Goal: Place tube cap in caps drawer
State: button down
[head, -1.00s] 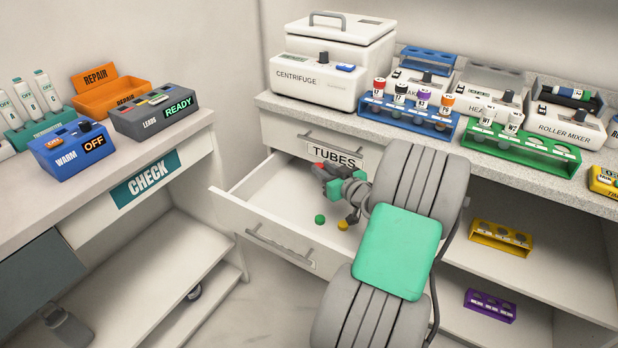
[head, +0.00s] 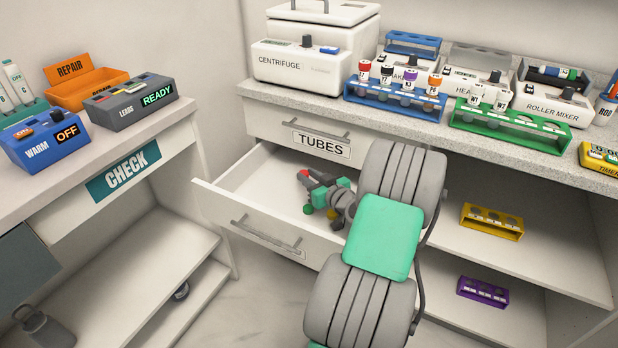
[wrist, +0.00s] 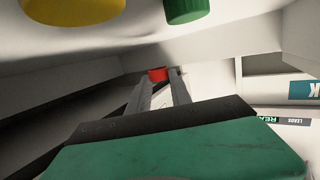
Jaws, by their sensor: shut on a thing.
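My gripper (head: 308,181) is inside the open drawer (head: 270,174) below the counter, its fingers pointing left. It is shut on a red tube cap (head: 303,173), which also shows between the fingertips in the wrist view (wrist: 158,73). A green cap (head: 307,209) and a yellow cap (head: 331,213) lie on the drawer floor near the gripper. The wrist view shows the yellow cap (wrist: 75,10) and the green cap (wrist: 187,9) at its top edge. Whether the red cap touches the drawer floor, I cannot tell.
A closed drawer labelled TUBES (head: 320,144) is just above. A centrifuge (head: 310,60), a blue rack (head: 395,98) of capped tubes and a green rack (head: 513,127) stand on the counter. The left part of the open drawer is clear.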

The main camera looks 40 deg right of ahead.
jog(key=shift+f+b, duration=0.4)
jog(key=c, duration=1.2)
grip_release()
jog(key=shift+o, duration=0.2)
jog(key=shift+r, duration=0.15)
jog(key=shift+r+p, duration=0.5)
jog(key=shift+p, duration=0.25)
jog(key=shift+s+r+p, duration=0.2)
jog(key=shift+r+p, duration=0.1)
jog(key=shift+p, duration=0.15)
jog(key=v, duration=0.7)
jog(key=shift+a+f, duration=0.1)
jog(key=shift+f, duration=0.1)
